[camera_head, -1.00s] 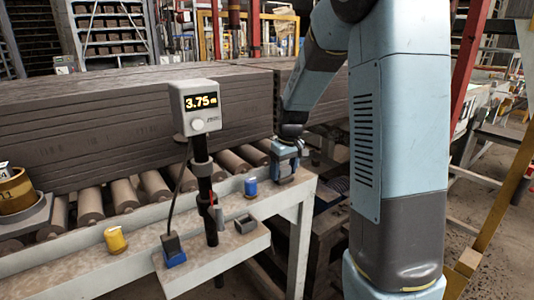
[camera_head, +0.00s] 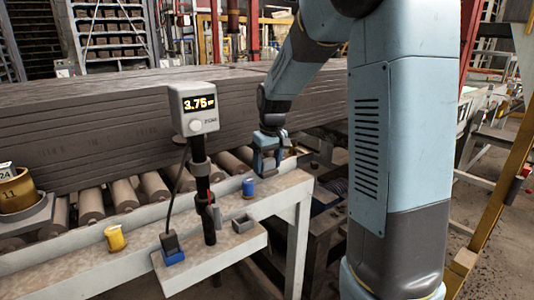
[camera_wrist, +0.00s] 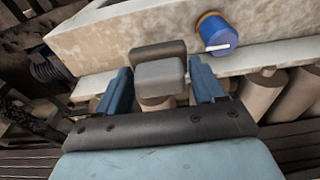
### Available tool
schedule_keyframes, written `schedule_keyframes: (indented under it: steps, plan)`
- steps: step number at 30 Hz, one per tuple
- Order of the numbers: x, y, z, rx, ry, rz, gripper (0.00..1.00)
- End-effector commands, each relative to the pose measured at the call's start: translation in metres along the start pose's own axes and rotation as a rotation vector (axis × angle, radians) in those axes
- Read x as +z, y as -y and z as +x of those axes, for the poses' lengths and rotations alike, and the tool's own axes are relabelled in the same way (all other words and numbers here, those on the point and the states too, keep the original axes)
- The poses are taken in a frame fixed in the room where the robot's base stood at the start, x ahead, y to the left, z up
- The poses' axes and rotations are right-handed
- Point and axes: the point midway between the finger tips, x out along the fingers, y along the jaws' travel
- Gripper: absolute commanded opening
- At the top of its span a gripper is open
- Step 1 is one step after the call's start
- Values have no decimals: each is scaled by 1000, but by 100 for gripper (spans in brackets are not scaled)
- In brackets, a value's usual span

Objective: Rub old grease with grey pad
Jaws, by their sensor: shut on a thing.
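My gripper (camera_head: 267,165) is above the far end of the pale conveyor rail, just right of a blue knob, in the head view. In the wrist view, the two blue fingers of my gripper (camera_wrist: 162,84) are shut on the grey pad (camera_wrist: 160,72), a small rounded block. A darker grey-brown part shows just beyond it. The pad is hard to make out in the head view. I cannot tell whether it touches the rail. I cannot clearly pick out the old grease in either view.
The blue knob (camera_head: 248,187) and a yellow knob (camera_head: 115,238) stand on the rail (camera_head: 75,268). A post carries a display (camera_head: 194,108). A small grey holder (camera_head: 243,223) sits on the shelf. Long grey slabs (camera_head: 110,130) lie over rollers (camera_head: 123,194).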

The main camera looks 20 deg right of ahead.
Motion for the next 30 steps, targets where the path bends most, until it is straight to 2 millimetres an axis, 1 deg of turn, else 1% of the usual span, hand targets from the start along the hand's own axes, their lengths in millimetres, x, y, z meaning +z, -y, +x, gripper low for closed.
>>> schedule_keyframes:
  steps: [6,12,30]
  plan:
    - [-3,0,-21,1,-2,0,30]
    - [-5,0,-34,0,-1,0,30]
    - [-5,0,-36,0,0,0,30]
